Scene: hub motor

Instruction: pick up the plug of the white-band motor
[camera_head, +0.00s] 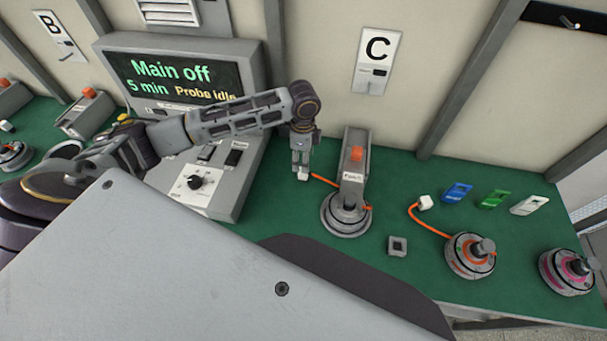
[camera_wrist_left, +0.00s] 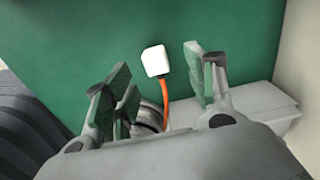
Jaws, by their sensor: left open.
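A motor (camera_head: 345,218) sits at the foot of the grey stand under sign C in the head view; its band looks pale, but its colour is hard to make out. An orange cable (camera_head: 322,180) runs from it to a white plug (camera_head: 303,174) on the green bench. My left gripper (camera_head: 301,160) points down right over this plug. In the left wrist view the plug (camera_wrist_left: 155,61) shows between the spread fingers of the open gripper (camera_wrist_left: 159,66), apart from both. The motor is mostly hidden there behind the left finger. My right gripper is not in view.
The grey stand (camera_head: 354,165) with an orange top is close right of the gripper; the control console (camera_head: 224,180) is left. An orange-band motor (camera_head: 470,258) with its own white plug (camera_head: 425,202), a pink-band motor (camera_head: 567,275) and a small grey block (camera_head: 397,246) stand farther right.

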